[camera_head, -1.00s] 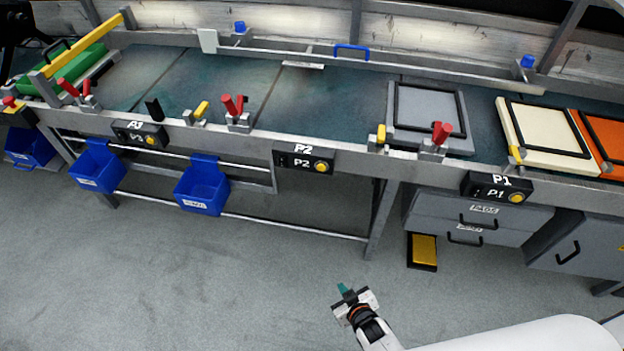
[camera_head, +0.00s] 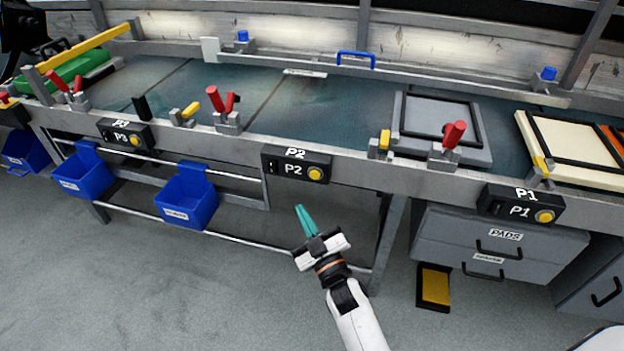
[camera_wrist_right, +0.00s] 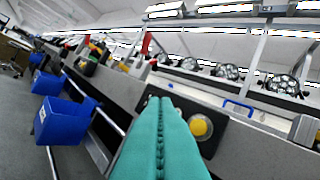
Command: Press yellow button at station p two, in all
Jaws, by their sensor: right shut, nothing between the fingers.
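The P2 station box (camera_head: 284,169) is a black panel on the front rail of the bench, with a round yellow button (camera_head: 315,174) at its right end. In the right wrist view the yellow button (camera_wrist_right: 200,127) shows just right of the teal fingers. My right gripper (camera_head: 303,210) is shut and empty, its teal fingers pointing up toward the bench. In the head view it is below the P2 box, apart from the button. In the wrist view the fingers hide part of the panel. My left gripper is not in view.
Similar boxes P3 (camera_head: 125,134) and P1 (camera_head: 521,206) sit on the same rail. Red-handled clamps (camera_head: 225,110) stand along the bench edge. Blue bins (camera_head: 187,199) hang below at left. Drawers (camera_head: 497,240) are at lower right.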

